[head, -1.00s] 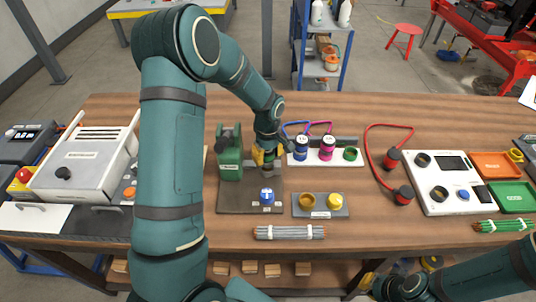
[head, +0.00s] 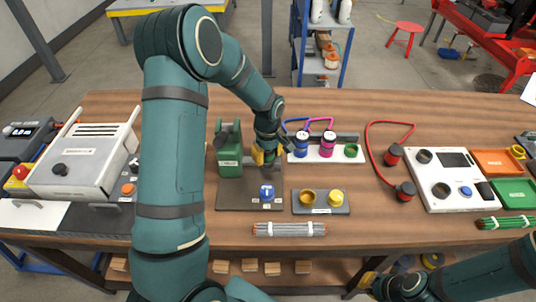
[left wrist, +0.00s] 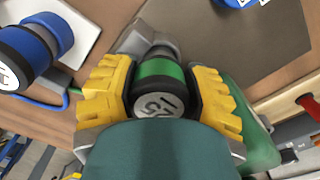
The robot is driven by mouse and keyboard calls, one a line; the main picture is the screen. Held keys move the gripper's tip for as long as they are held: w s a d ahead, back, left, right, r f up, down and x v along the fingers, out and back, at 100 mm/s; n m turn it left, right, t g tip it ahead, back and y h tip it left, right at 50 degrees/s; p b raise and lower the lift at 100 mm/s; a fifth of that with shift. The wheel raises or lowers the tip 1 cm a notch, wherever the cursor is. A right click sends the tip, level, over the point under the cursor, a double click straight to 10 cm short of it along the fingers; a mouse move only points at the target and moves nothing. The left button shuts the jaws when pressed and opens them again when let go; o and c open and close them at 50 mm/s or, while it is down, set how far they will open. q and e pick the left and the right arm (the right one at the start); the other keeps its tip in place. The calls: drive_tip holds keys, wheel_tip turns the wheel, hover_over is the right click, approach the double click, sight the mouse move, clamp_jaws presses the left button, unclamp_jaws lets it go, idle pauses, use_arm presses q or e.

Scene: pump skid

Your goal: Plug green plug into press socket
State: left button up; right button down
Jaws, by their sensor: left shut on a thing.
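My left gripper (head: 264,158) is low over the dark base plate (head: 235,200), beside the green press (head: 229,152). In the left wrist view its yellow fingers (left wrist: 160,95) are shut around the green plug (left wrist: 160,72), which has a green band and a black-rimmed, numbered white cap. A grey fitting (left wrist: 148,38), apparently the press socket, lies right at the plug's far end. I cannot tell whether the plug is seated in it. In the head view the fingers hide the plug.
A white rack (head: 322,155) holds a blue plug (head: 301,146) and a pink plug (head: 327,145), with an empty green ring (head: 351,151) at its right. A blue button (head: 267,192) stands on the plate's front.

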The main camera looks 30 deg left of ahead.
use_arm(q)
drive_tip(key=shift+f+b, duration=0.35)
drive_tip(key=shift+f, duration=0.15)
drive_tip(key=o, duration=1.4)
drive_tip(key=shift+c, duration=0.2)
wheel_tip(320, 180, up, 12)
drive_tip(key=shift+r, duration=0.1)
